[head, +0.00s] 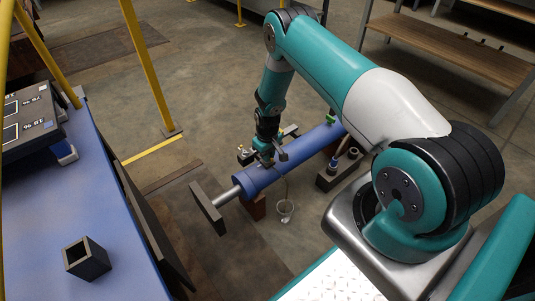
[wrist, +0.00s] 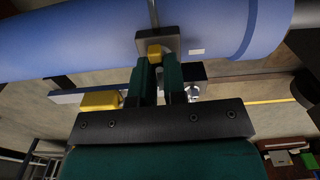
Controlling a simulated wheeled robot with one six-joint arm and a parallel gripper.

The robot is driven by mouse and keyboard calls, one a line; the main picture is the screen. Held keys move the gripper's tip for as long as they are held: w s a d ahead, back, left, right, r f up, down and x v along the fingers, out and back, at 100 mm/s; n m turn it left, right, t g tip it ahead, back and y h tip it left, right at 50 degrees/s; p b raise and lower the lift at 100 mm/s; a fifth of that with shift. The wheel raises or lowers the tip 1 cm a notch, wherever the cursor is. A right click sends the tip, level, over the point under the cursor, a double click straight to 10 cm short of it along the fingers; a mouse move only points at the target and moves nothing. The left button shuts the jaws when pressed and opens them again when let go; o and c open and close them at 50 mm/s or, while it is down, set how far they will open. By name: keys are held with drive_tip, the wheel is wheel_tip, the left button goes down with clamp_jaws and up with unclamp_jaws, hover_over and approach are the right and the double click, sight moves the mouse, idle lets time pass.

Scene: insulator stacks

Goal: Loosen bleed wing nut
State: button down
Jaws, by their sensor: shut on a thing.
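The blue cylinder (head: 293,161) lies across the floor area in the head view and fills the top of the wrist view (wrist: 80,40). A thin rod rises from the grey block.
A clear cup (head: 286,207) stands on the floor below the cylinder. A grey end plate (head: 207,207) sits on the cylinder's rod. A dark tray (head: 340,168) with small parts lies to the right. A blue bench (head: 110,210) and yellow posts are at left.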

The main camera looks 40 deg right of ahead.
drive_tip(key=shift+s+d, duration=0.1)
idle(0.3)
drive_tip(key=c, duration=1.2)
unclamp_jaws()
wheel_tip(320, 180, up, 17)
drive_tip(key=p, duration=0.5)
drive_tip(key=shift+r, duration=0.2)
drive_tip(key=shift+s, duration=0.1)
